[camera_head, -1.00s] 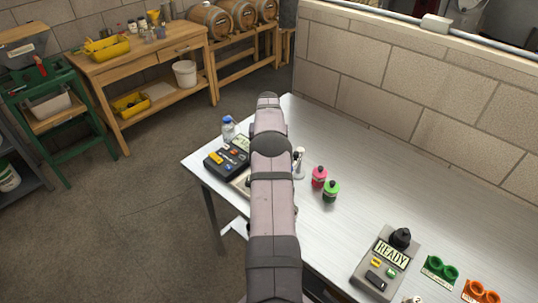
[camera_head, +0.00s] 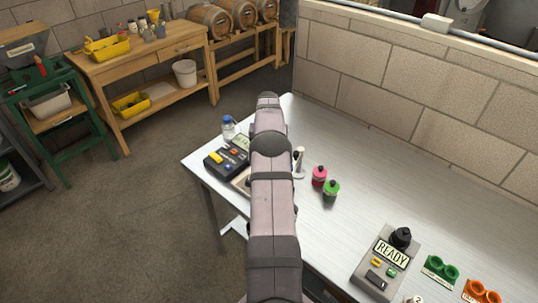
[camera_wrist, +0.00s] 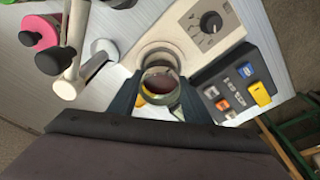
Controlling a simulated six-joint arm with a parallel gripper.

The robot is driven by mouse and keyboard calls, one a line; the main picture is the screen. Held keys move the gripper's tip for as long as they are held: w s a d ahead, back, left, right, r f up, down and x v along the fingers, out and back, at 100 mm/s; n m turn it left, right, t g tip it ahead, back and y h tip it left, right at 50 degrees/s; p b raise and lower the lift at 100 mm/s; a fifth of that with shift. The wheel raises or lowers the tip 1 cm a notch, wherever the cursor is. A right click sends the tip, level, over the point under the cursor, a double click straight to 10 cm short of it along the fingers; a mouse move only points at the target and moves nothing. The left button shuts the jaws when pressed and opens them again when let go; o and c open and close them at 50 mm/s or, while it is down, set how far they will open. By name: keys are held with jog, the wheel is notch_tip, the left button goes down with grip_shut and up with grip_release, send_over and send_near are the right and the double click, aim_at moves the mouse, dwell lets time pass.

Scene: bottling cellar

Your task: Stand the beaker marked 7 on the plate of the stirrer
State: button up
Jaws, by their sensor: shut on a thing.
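My gripper (camera_wrist: 160,100) is shut on a clear glass beaker (camera_wrist: 161,82), seen from above in the wrist view, with a finger on each side. No number shows on the beaker there. The stirrer (camera_wrist: 190,28) is a pale box with a dark knob, just beyond the fingers. Its round plate (camera_wrist: 157,52) is partly covered by the beaker. I cannot tell whether the beaker touches the plate or hangs above it. In the head view my arm hides the gripper, the beaker and most of the stirrer (camera_head: 238,182).
A dark box with coloured buttons (camera_head: 226,160) and a blue-capped bottle (camera_head: 228,129) stand left of my arm. A READY device (camera_head: 388,262) is nearer. The table's middle is clear.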

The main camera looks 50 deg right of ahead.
jog(key=shift+f+b, duration=0.65)
jog(key=shift+f, duration=0.35)
dwell(1.2)
jog(key=o, duration=1.2)
jog(key=shift+c, duration=0.2)
jog(key=shift+o, duration=0.7)
jog(key=o, duration=0.4)
jog(key=shift+c, duration=0.2)
jog(key=shift+r, duration=0.2)
jog(key=shift+r+p, duration=1.9)
jog(key=shift+r, duration=1)
